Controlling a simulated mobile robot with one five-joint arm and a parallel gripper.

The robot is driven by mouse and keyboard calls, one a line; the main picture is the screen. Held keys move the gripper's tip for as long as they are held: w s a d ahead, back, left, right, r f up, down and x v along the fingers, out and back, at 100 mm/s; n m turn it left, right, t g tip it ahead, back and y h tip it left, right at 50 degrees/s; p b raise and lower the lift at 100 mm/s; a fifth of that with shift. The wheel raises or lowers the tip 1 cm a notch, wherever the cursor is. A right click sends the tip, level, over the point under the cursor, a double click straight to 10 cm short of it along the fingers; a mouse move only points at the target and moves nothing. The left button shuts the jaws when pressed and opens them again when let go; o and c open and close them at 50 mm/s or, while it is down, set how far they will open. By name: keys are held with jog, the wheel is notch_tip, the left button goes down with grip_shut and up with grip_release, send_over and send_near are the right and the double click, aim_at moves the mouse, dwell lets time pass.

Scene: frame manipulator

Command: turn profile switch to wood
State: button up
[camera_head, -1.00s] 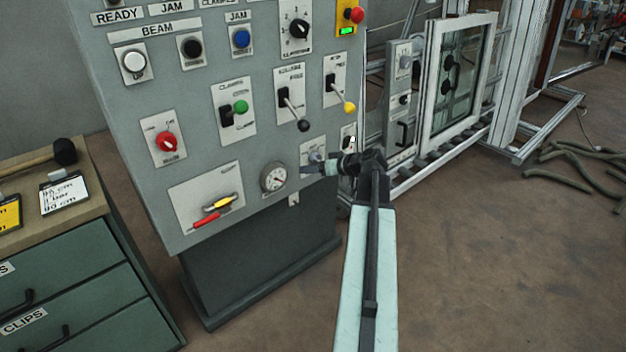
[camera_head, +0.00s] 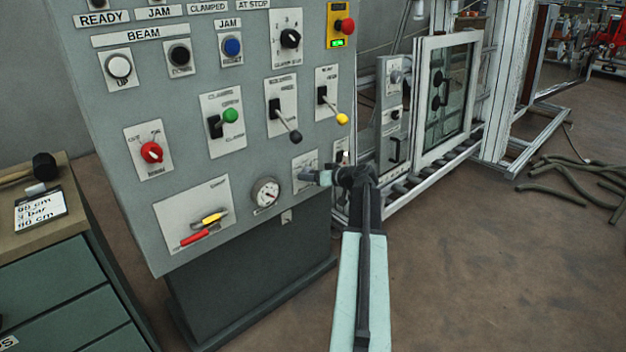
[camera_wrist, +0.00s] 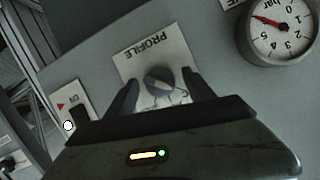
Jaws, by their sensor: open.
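The profile switch (camera_wrist: 158,78) is a dark round knob on a white plate marked PROFILE, upside down in the wrist view. My gripper (camera_wrist: 161,84) is open, with one dark finger on each side of the knob in that view. I cannot tell whether the fingers touch it or stand short of it. In the head view the switch's plate (camera_head: 303,163) is low on the grey panel, right of the gauge, and my gripper (camera_head: 308,176) covers its knob. The wood mark cannot be read.
The pressure gauge (camera_wrist: 279,27) is close beside the switch. Levers with black (camera_head: 294,136) and yellow (camera_head: 342,118) knobs stick out above. A window frame (camera_head: 445,90) stands right of the panel.

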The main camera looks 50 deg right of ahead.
jog(key=c, duration=1.3)
jog(key=shift+s+a, duration=0.1)
grip_shut()
jog(key=shift+d+f+m+y+b, duration=0.15)
jog(key=shift+m+y+b, duration=0.15)
jog(key=shift+m, duration=0.2)
jog(key=shift+d+r+m+y+b, duration=0.1)
jog(key=shift+m+y+b, duration=0.05)
jog(key=shift+m+y, duration=0.3)
jog(key=m+t+y+b, duration=0.1)
jog(key=m+y+b, duration=0.1)
jog(key=m, duration=0.2)
jog(key=shift+d+f+b, duration=0.1)
jog(key=shift+f+b, duration=0.1)
jog(key=shift+b, duration=0.15)
jog(key=m+y+b, duration=0.1)
jog(key=m+b, duration=0.1)
jog(key=m+t+y+b, duration=0.1)
jog(key=m+b, duration=0.1)
jog(key=shift+f+t, duration=0.1)
jog(key=shift+t, duration=0.2)
jog(key=shift+m+t+b, duration=0.6)
jog(key=shift+m+b, duration=0.75)
jog(key=shift+m, duration=0.6)
jog(key=shift+r+y, duration=0.2)
jog(key=shift+y, duration=0.05)
